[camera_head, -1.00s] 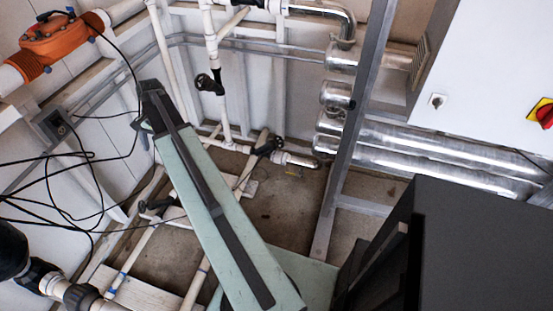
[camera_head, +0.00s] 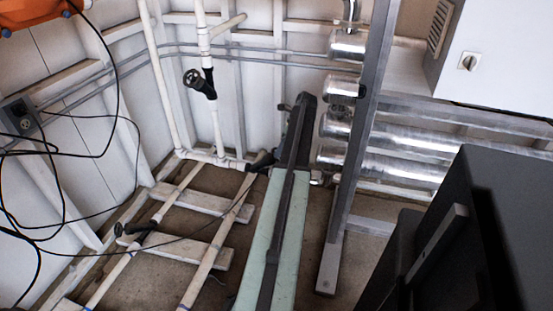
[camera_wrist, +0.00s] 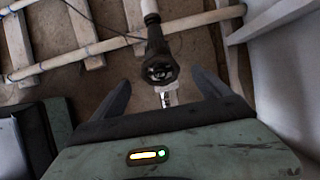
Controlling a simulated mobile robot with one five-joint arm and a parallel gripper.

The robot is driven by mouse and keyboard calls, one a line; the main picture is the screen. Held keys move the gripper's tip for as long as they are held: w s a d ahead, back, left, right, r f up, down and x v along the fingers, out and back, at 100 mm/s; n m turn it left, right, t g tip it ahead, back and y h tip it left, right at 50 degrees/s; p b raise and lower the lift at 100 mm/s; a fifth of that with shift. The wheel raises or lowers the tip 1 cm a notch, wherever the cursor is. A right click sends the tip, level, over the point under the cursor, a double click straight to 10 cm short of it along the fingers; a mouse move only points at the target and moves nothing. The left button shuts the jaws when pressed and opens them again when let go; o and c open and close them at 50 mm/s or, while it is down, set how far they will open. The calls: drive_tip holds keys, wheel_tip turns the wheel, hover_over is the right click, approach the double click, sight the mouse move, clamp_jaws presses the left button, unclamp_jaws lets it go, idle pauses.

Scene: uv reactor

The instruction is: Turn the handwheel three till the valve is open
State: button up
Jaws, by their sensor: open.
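A black handwheel valve (camera_head: 262,161) sits low near the floor pipes, just left of my arm and partly hidden by it. What looks like the same black handwheel (camera_wrist: 160,69) shows in the wrist view, ahead of and between my fingers, with a pale pipe behind it. My gripper (camera_wrist: 161,82) is open and empty, its two dark fingers spread apart; contact with the wheel cannot be seen. Another black handwheel (camera_head: 195,80) is on the upright white pipe. A third black valve (camera_head: 135,230) is on a floor pipe at left. I see no number marks.
A grey metal post (camera_head: 352,150) stands right of my arm, with shiny insulated pipes (camera_head: 385,140) behind it. A white cabinet (camera_head: 495,55) is at upper right. White floor pipes (camera_head: 215,240) cross boards at left. Black cables (camera_head: 60,150) hang along the left wall.

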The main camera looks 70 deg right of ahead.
drive_tip(key=b+x, duration=0.4)
drive_tip(key=x, duration=0.1)
drive_tip(key=shift+s+f, duration=0.1)
drive_tip(key=shift+f, duration=0.25)
drive_tip(key=shift+w+f+b, duration=0.25)
drive_tip(key=shift+b, duration=0.05)
drive_tip(key=shift+r, duration=0.1)
drive_tip(key=c, duration=1.3)
drive_tip(key=shift+a+n, duration=0.1)
drive_tip(key=shift+n, duration=0.2)
